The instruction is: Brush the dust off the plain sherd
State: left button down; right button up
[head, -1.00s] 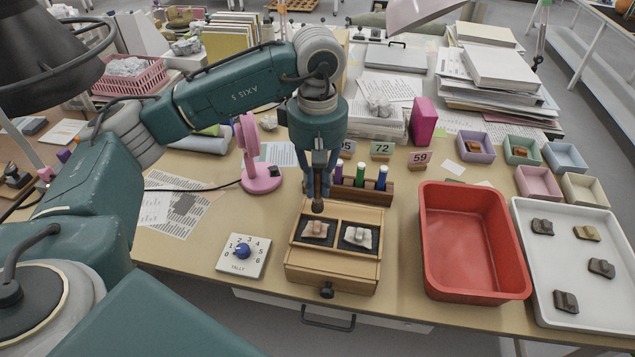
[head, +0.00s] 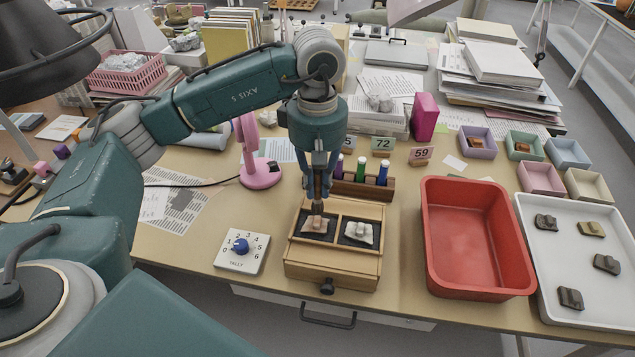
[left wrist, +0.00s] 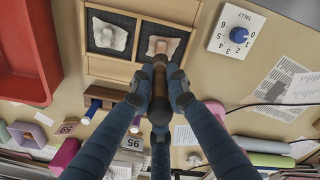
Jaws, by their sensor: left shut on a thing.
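My left gripper (head: 318,190) is shut on a dark-handled brush (left wrist: 160,98) and points down over a wooden box (head: 333,273). The box has two dark-lined compartments. The left one holds a pale, pinkish sherd (head: 308,225), and the brush tip is at or just above it; contact is hard to tell. The right one holds another pale sherd (head: 358,233). In the left wrist view the sherd by the brush (left wrist: 166,46) is on the right and the other sherd (left wrist: 108,36) on the left. I cannot tell which is plain. My right gripper is not in view.
A rack of capped tubes (head: 362,186) stands right behind the box. A pink lamp (head: 260,172) is behind left, a tally dial (head: 242,251) left. A red tub (head: 473,280) and a white tray (head: 540,308) with dark sherds are on the right.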

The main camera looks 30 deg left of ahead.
pick_arm(q)
jog(key=shift+f+b, duration=0.8)
jog(key=shift+f, duration=0.2)
